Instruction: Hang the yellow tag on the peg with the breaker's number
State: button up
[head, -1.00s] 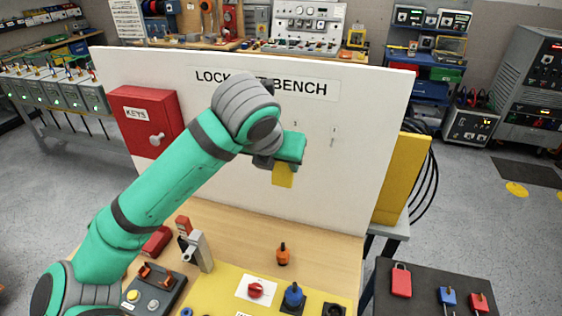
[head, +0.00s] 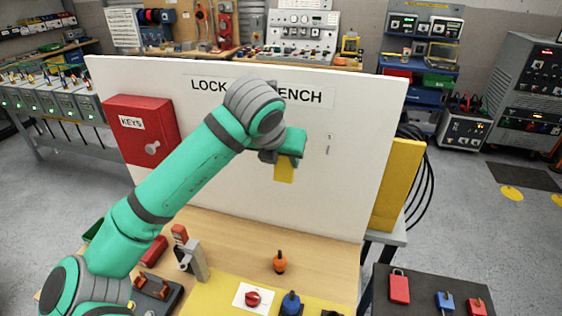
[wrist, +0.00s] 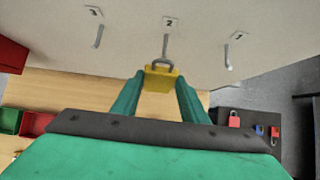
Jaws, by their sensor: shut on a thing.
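My gripper (wrist: 158,88) is shut on the yellow tag (wrist: 160,78), which hangs in front of the white board with its grey loop up. In the head view the tag (head: 284,170) shows below my gripper (head: 287,158). In the head view my gripper hides peg 2. I cannot read a breaker's number.
A red key box (head: 141,135) is fixed at the board's left. The bench (head: 225,238) below holds switches and an orange-handled part (head: 280,263). A dark side table (head: 380,283) at right carries padlocks, including a red one (head: 399,287).

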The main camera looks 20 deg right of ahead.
jog(key=shift+w+d, duration=0.6)
jog(key=shift+w, duration=0.3)
jog(key=shift+x, duration=0.85)
jog(key=shift+d, duration=0.1)
jog(key=o, duration=1.2)
jog(key=shift+w+r, duration=0.1)
jog(key=v, duration=1)
jog(key=shift+r, duration=0.35)
